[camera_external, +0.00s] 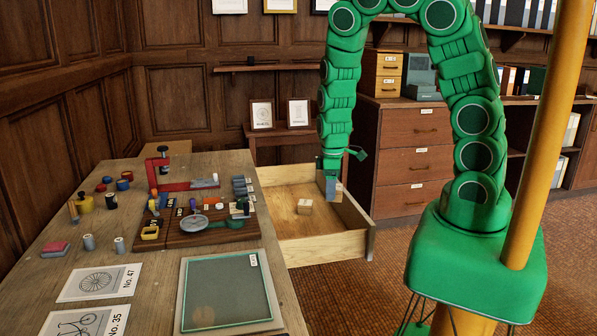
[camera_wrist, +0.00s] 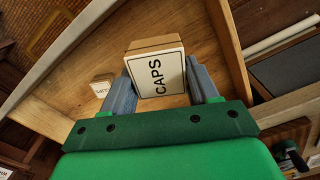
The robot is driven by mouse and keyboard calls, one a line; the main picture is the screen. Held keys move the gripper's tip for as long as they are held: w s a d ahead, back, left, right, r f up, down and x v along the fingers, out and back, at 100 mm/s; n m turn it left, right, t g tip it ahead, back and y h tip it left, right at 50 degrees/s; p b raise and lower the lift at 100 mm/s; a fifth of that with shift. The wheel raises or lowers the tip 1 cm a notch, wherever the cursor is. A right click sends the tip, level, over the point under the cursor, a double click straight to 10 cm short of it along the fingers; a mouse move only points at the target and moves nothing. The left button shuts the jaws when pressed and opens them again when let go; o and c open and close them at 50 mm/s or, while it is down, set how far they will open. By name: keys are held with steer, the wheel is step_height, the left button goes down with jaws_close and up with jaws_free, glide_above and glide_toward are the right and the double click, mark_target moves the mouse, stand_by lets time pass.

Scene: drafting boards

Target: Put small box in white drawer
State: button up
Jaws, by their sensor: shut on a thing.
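My gripper (camera_external: 332,187) points down over the right part of an open pale wooden drawer (camera_external: 362,243). Its two blue-grey fingers are shut on a small box (camera_wrist: 158,76) with a white label reading CAPS, seen between them in the wrist view. In the external view the held box is mostly hidden by the fingers. A second small wooden box (camera_external: 305,206) lies on the drawer floor, left of my gripper; it also shows in the wrist view (camera_wrist: 102,87) with a white label, too small to read surely. I cannot tell whether the held box touches the drawer floor.
A wooden table (camera_external: 140,260) at the left carries a green board (camera_external: 228,290), picture cards, a magnifier (camera_external: 195,223), a red clamp and several small containers. A brown chest of drawers (camera_external: 415,160) stands behind the open drawer. The drawer floor around the second box is free.

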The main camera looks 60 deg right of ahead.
mark_target(330, 228)
steer(key=shift+f, duration=7.45)
steer(key=o, duration=1.2)
steer(key=shift+f, duration=0.1)
steer(key=shift+c, duration=0.2)
steer(key=shift+r, duration=6.15)
